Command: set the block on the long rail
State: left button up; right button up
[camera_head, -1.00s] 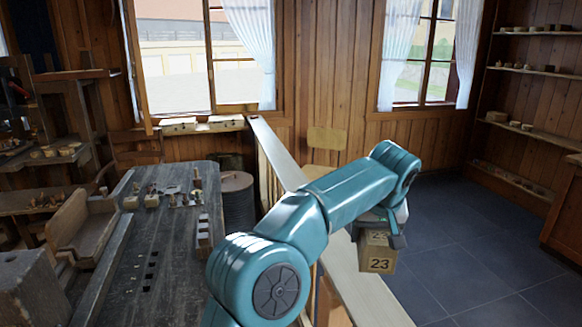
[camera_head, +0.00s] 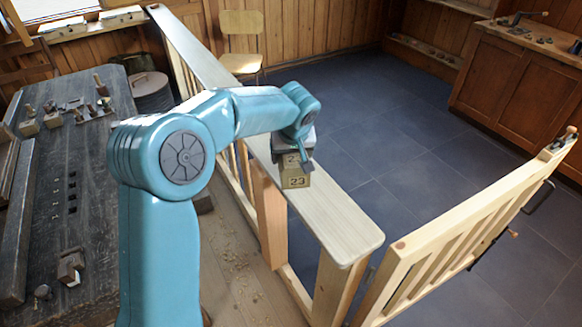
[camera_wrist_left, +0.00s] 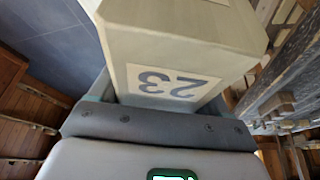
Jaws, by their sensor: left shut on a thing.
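A pale wooden block (camera_head: 295,181) with "23" on its faces hangs in my left gripper (camera_head: 296,153). In the left wrist view the block (camera_wrist_left: 180,35) fills the upper middle, its "23" label upside down, and the gripper (camera_wrist_left: 160,110) is shut on it. The long rail (camera_head: 340,218) is a pale, flat-topped board running from the back left to the front right. My right gripper is in neither view.
A dark workbench (camera_head: 75,180) with tools stands at the left. A slatted gate-like frame (camera_head: 470,225) extends right from near the rail's front end. A chair (camera_head: 241,40) stands behind the rail. The rail's front stretch is bare, and the tiled floor to its right is open.

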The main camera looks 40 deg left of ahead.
aim_at(294, 156)
pick_arm(q)
notch_tip(294, 156, down, 4)
jog(key=shift+f, duration=0.15)
jog(key=shift+w+a+f, duration=0.1)
jog(key=shift+w+f, duration=0.1)
jog(key=shift+f, duration=0.3)
jog(key=shift+s+f, duration=0.1)
jog(key=shift+s, duration=0.05)
jog(key=o, duration=1.3)
jog(key=shift+c, duration=0.2)
jog(key=shift+r, duration=0.45)
jog(key=v, duration=1.1)
jog(key=shift+s+d+r+b, duration=0.1)
jog(key=shift+d+r+b, duration=0.1)
jog(key=shift+b, duration=0.2)
